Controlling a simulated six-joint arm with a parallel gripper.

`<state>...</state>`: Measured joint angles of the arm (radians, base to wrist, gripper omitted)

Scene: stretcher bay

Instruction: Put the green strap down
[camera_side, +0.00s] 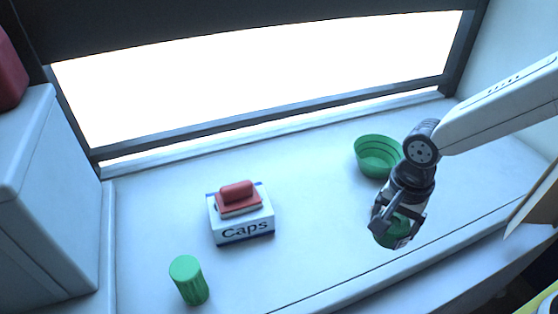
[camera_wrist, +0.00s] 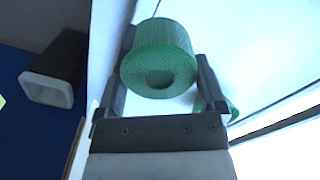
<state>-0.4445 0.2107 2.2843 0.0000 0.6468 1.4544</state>
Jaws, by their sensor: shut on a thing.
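The green strap is a rolled, ribbed green cylinder with a hollow in its end. In the wrist view the green strap (camera_wrist: 158,62) sits between both fingers of my gripper (camera_wrist: 165,55). In the side view my gripper (camera_side: 394,228) points down at the right, shut on the green strap (camera_side: 391,236), which appears held above the front part of the white counter (camera_side: 310,232). The fingers partly cover the strap there.
A green bowl (camera_side: 377,158) stands behind my gripper. A white Caps box (camera_side: 243,228) with a red-topped item (camera_side: 238,195) on it stands left of centre. A ribbed green cylinder (camera_side: 188,280) stands at front left. The counter between box and gripper is clear.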

